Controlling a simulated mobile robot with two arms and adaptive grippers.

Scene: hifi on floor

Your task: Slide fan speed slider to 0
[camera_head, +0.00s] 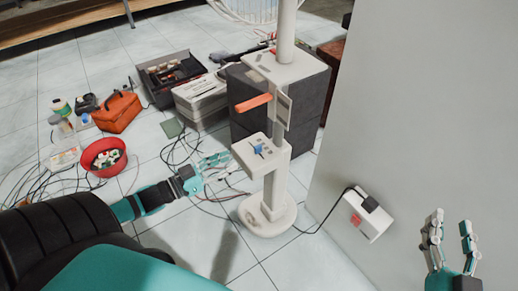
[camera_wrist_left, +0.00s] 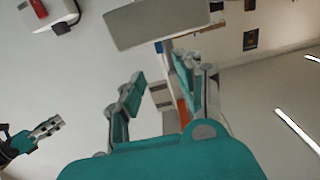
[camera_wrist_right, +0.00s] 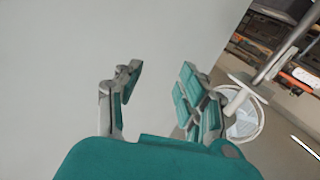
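The white fan stand (camera_head: 279,140) stands on the floor. A small pale control box (camera_head: 255,165) juts from its post, with a blue slider knob (camera_head: 259,150) on top. An orange lever-like part (camera_head: 253,103) sticks out higher up on a white panel. My left gripper (camera_head: 222,160) is just left of the control box, apart from the knob. In the left wrist view its fingers (camera_wrist_left: 158,85) are spread and empty, below a pale box underside. My right gripper (camera_head: 451,226) is open and empty at the lower right; its fingers (camera_wrist_right: 160,90) are apart in the right wrist view.
A white power box (camera_head: 364,213) with a red switch and black plug leans by the grey wall (camera_head: 420,90). A dark speaker (camera_head: 310,92) stands behind the post. Cables, a red bowl (camera_head: 97,168) and an orange bag (camera_head: 117,111) lie left.

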